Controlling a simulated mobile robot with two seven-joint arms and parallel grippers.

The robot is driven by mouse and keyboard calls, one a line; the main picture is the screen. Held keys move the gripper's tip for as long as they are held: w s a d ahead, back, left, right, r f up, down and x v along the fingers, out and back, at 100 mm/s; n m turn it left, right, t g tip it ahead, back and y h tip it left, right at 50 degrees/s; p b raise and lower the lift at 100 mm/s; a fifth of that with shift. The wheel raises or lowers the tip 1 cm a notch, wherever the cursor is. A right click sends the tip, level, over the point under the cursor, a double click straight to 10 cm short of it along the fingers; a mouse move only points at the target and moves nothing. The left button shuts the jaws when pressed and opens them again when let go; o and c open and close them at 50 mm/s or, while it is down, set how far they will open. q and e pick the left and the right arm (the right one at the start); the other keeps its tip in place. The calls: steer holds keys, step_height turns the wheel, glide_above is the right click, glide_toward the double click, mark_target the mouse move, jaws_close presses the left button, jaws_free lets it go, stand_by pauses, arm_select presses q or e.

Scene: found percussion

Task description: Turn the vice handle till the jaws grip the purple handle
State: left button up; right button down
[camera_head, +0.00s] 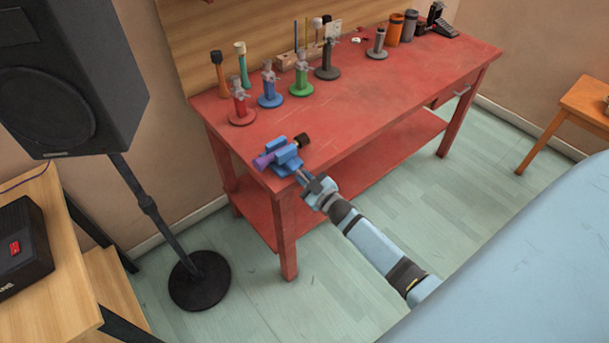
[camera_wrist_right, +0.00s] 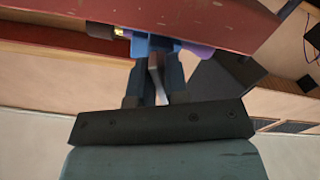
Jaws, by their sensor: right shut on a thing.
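The blue vice (camera_head: 284,158) sits at the near left corner of the red workbench. The purple handle (camera_head: 263,161) sticks out of its left side, and a dark head (camera_head: 302,140) shows on the right side. Whether the vice jaws touch the purple handle cannot be told. My right gripper (camera_head: 305,179) is at the front of the vice, shut on the vice handle. In the right wrist view the grey vice handle (camera_wrist_right: 157,76) shows between the fingers, below the blue vice (camera_wrist_right: 150,44) and the purple handle (camera_wrist_right: 196,48). My left gripper is not in view.
Several coloured stands (camera_head: 270,95) and cups line the back of the red workbench (camera_head: 370,100). A black speaker (camera_head: 75,70) on a round-based stand (camera_head: 200,280) is at the left. A wooden table (camera_head: 45,250) with a black box is at the lower left. The bench's front middle is clear.

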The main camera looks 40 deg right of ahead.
steer(key=shift+m, duration=0.4)
steer(key=c, duration=1.1)
jaws_free()
steer(key=shift+s, duration=0.1)
steer(key=s, duration=0.9)
steer(key=s+d+b, duration=0.1)
steer(key=s, duration=0.3)
steer(key=shift+s, duration=0.3)
